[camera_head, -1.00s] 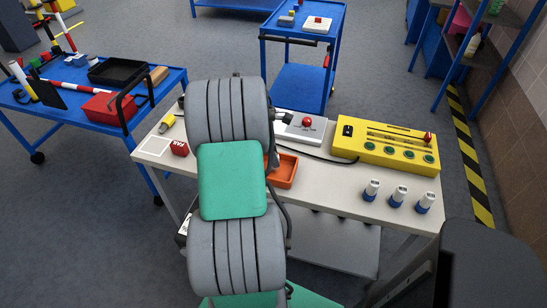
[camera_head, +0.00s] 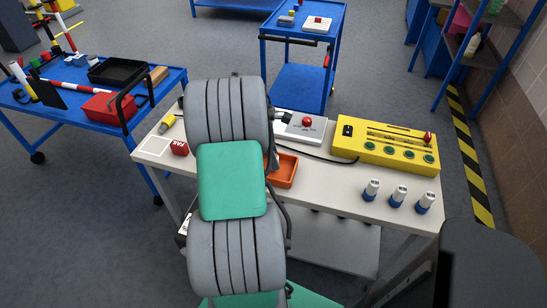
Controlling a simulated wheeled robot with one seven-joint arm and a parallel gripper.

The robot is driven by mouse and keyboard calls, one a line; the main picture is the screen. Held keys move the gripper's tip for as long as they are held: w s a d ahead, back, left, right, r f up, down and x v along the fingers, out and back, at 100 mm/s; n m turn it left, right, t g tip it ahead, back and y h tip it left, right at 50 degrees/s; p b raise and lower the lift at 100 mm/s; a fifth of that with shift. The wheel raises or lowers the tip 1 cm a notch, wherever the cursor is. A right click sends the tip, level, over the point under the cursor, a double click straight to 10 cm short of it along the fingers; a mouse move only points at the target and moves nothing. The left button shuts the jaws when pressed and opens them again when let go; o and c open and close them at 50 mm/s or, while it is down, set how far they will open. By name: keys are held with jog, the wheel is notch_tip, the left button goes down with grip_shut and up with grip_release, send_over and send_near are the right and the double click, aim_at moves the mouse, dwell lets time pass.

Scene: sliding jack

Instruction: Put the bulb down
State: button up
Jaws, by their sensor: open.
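No object can be surely told as the bulb. Three small white-topped pieces with blue bases, at left (camera_head: 372,189), in the middle (camera_head: 398,195) and at right (camera_head: 425,203), stand upright in a row on the right part of the pale table (camera_head: 330,192). A small yellow piece (camera_head: 167,123) lies at the table's left end. My grey and green arm crosses the middle of the view and covers part of the table. My gripper is hidden behind it, so what it holds, if anything, does not show.
A yellow panel (camera_head: 350,140) with green round parts and a pale box with a red button (camera_head: 307,122) sit along the back. An orange tray (camera_head: 287,172) is right of my arm. A blue cart (camera_head: 60,118) stands further left.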

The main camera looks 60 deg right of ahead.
jog(key=p+v, duration=0.1)
jog(key=v, duration=1)
jog(key=w+a+r+t, duration=0.1)
jog(key=w+a+r, duration=0.1)
jog(key=w+a, duration=0.55)
jog(key=w+a+r+m+t, duration=0.1)
jog(key=w+a, duration=0.2)
jog(key=a, duration=0.5)
jog(key=w+a+r+m+t, duration=0.1)
jog(key=w+a+m, duration=0.1)
jog(key=a, duration=0.7)
jog(key=s+a+f+m+t, duration=0.1)
jog(key=s+a, duration=0.1)
jog(key=a, duration=0.7)
jog(key=s+a+f+m+t+y, duration=0.1)
jog(key=s+a+m, duration=0.1)
jog(key=a, duration=0.7)
jog(key=shift+a+f, duration=0.25)
jog(key=shift+a, duration=0.1)
